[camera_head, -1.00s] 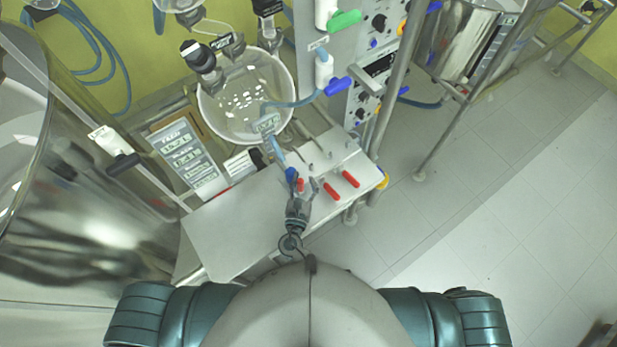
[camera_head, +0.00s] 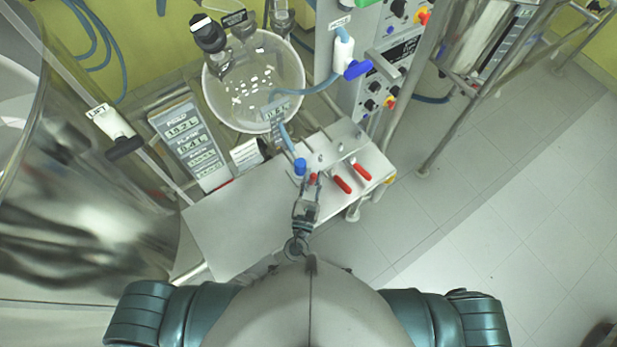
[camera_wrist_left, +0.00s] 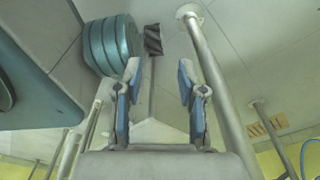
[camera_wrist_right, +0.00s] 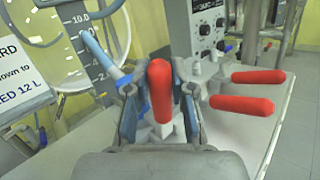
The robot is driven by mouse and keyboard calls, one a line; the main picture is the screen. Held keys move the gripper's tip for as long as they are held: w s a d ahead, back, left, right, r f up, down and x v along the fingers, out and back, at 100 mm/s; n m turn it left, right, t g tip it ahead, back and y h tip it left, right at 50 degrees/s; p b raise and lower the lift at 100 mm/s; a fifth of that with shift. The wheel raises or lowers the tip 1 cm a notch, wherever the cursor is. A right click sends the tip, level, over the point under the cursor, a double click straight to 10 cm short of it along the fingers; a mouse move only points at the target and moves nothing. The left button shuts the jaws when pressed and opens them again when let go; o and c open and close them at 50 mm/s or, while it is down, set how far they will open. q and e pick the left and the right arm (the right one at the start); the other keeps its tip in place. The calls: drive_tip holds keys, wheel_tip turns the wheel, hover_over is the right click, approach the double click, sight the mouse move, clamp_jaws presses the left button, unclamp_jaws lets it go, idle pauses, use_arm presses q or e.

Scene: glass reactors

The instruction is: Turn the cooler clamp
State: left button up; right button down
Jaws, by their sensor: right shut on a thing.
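Three red clamp handles stand in a row along the edge of the light metal bench. My right gripper (camera_head: 307,185) is at the leftmost one. In the right wrist view this red handle (camera_wrist_right: 160,88) stands between my fingers, and they are shut on it. The middle handle (camera_head: 343,184) and the right handle (camera_head: 361,172) are free; they also show in the right wrist view, the middle one (camera_wrist_right: 242,105) and the far one (camera_wrist_right: 258,77). No readable label tells which is the cooler clamp. My left gripper (camera_wrist_left: 158,95) is open and empty, seen only in the left wrist view.
A blue-capped hose fitting (camera_head: 300,166) stands just behind the held handle. A round glass vessel (camera_head: 254,85) is at the back. A control box (camera_head: 385,70) and steel posts are at right, a large steel tank (camera_head: 90,215) at left. The bench's left part is bare.

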drive_tip(key=s+d+m+t+b, duration=0.1)
drive_tip(key=b, duration=0.2)
drive_tip(key=shift+f+h, duration=0.3)
drive_tip(key=shift+f, duration=0.1)
drive_tip(key=shift+s+d+m+t+h+b, duration=0.3)
drive_tip(key=shift+m+t+h+b, duration=0.15)
drive_tip(key=shift+m+b, duration=0.6)
use_arm(q)
drive_tip(key=w+d+r, duration=0.2)
drive_tip(key=w+r, duration=0.7)
drive_tip(key=w, duration=0.2)
drive_tip(key=shift+w+d+r+t, duration=0.25)
drive_tip(key=shift+w+d+t, duration=0.05)
use_arm(e)
drive_tip(key=c, duration=1.2)
unclamp_jaws()
drive_tip(key=shift+o, duration=1)
wheel_tip(320, 180, up, 10)
drive_tip(key=shift+w+f, duration=0.1)
